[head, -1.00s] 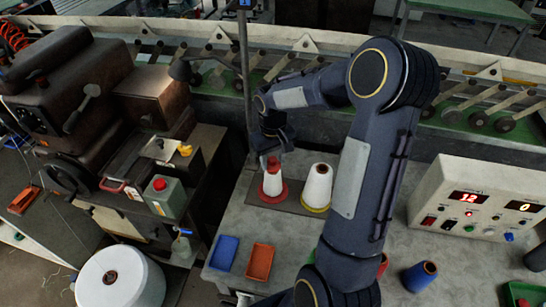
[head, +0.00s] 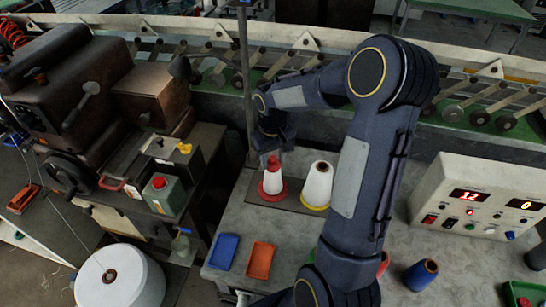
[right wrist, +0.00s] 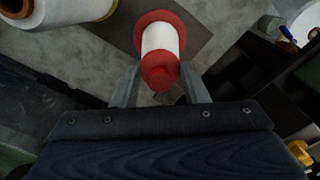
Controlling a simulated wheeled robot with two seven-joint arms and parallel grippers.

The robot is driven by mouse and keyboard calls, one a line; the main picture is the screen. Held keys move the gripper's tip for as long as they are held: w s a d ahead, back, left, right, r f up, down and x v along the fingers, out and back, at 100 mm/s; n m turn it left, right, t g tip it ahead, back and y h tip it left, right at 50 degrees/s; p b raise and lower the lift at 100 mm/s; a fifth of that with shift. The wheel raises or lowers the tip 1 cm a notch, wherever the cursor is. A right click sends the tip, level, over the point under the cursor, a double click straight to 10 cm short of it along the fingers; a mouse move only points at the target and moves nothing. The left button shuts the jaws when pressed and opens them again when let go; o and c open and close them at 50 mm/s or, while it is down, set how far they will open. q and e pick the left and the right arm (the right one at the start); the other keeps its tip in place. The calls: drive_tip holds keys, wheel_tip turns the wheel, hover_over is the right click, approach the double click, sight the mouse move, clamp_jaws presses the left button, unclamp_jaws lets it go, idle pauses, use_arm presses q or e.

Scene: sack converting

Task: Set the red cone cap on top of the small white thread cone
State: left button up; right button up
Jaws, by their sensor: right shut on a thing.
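The small white thread cone (head: 273,184) stands upright on a red base on the dark mat; it also shows in the right wrist view (right wrist: 160,38). The red cone cap (head: 273,163) is at the cone's top, in line with it. In the right wrist view the cap (right wrist: 160,74) lies between the fingers and hides the cone's tip. Whether the cap rests fully on the cone I cannot tell. My right gripper (right wrist: 160,82) is shut on the cap, above the cone. My left gripper is not in view.
A larger white cone (head: 318,184) on a yellow base stands close to the right. A blue tray (head: 223,252) and an orange tray (head: 260,261) lie toward the front. A control box (head: 477,199) and a blue spool (head: 420,275) are at the right.

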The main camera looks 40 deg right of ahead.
drive_tip(key=shift+f+b, duration=0.35)
drive_tip(key=shift+f, duration=0.1)
drive_tip(key=o, duration=1)
drive_tip(key=shift+o, duration=0.2)
drive_tip(key=shift+r, duration=0.1)
wheel_tip(320, 180, up, 8)
drive_tip(key=shift+f, duration=0.15)
